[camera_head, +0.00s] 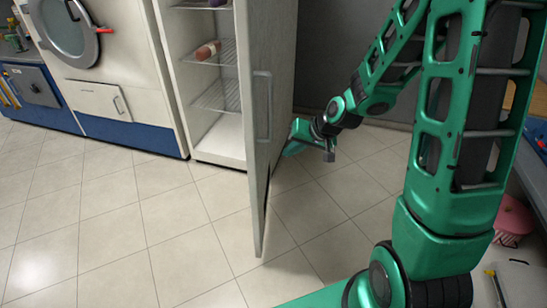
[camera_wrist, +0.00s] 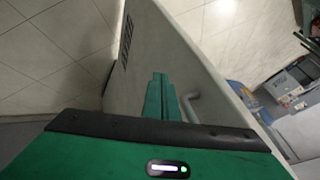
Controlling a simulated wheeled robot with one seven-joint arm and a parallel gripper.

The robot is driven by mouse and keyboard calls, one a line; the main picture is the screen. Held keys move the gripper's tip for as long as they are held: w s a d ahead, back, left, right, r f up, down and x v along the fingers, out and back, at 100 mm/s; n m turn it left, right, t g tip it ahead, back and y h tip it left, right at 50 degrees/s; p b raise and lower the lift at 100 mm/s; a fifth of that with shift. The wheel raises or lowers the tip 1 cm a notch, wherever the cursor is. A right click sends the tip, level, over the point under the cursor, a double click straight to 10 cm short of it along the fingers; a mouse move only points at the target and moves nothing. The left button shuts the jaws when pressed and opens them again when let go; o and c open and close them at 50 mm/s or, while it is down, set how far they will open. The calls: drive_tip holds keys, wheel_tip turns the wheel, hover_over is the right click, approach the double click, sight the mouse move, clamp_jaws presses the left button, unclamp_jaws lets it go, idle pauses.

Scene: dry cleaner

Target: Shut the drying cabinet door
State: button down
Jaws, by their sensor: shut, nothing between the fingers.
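The drying cabinet (camera_head: 205,90) stands open, with wire shelves inside. Its pale door (camera_head: 277,50) is swung out toward me, its bar handle (camera_head: 262,105) on the face turned right. My gripper (camera_head: 288,150) is low on that handle side, close to the door. In the wrist view my gripper (camera_wrist: 159,92) has its green fingers together and empty, in front of the door panel (camera_wrist: 165,45). The handle (camera_wrist: 192,108) shows just right of the fingers. I cannot tell whether the fingertips touch the door.
A bottle-like item (camera_head: 208,50) lies on a cabinet shelf. A white and blue machine (camera_head: 105,60) with a round door stands left of the cabinet. A pink item (camera_head: 511,220) is at the right. The tiled floor (camera_head: 120,225) in front is clear.

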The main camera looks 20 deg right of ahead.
drive_tip(key=w+a+f, duration=0.6)
drive_tip(key=w+f, duration=0.1)
drive_tip(key=shift+a+f, duration=0.2)
drive_tip(key=shift+f, duration=0.2)
idle(0.3)
